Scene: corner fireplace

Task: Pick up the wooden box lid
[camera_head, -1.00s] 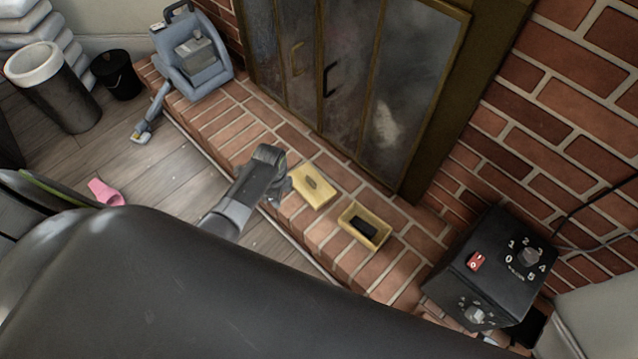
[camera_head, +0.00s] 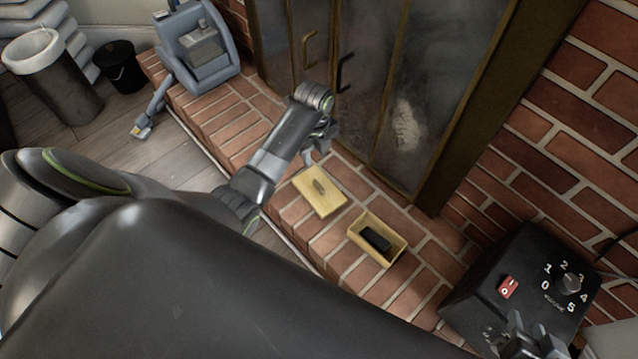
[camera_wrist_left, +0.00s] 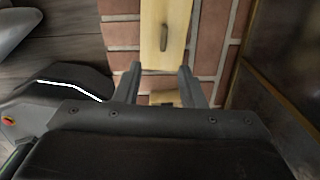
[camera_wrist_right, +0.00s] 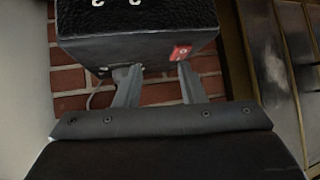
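The wooden box lid (camera_head: 327,200) is a flat, pale yellow board with a small handle (camera_head: 319,186) on top. It lies on the brick hearth, left of the open wooden box (camera_head: 396,252), which holds a dark block (camera_head: 375,240). My left gripper (camera_head: 318,148) is above and behind the lid, apart from it. In the left wrist view the gripper (camera_wrist_left: 160,72) is open and empty, with the lid (camera_wrist_left: 153,48) and its handle (camera_wrist_left: 164,38) beyond the fingertips. My right gripper (camera_head: 517,325) is by the black control box; the right wrist view shows it open (camera_wrist_right: 158,70).
The black control box (camera_head: 520,290) with dials and a red switch (camera_head: 508,287) stands at the right. Fireplace doors (camera_head: 370,90) rise behind the hearth. A blue-grey machine (camera_head: 200,45), a black bucket (camera_head: 122,70) and a tall bin (camera_head: 55,80) are at the left.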

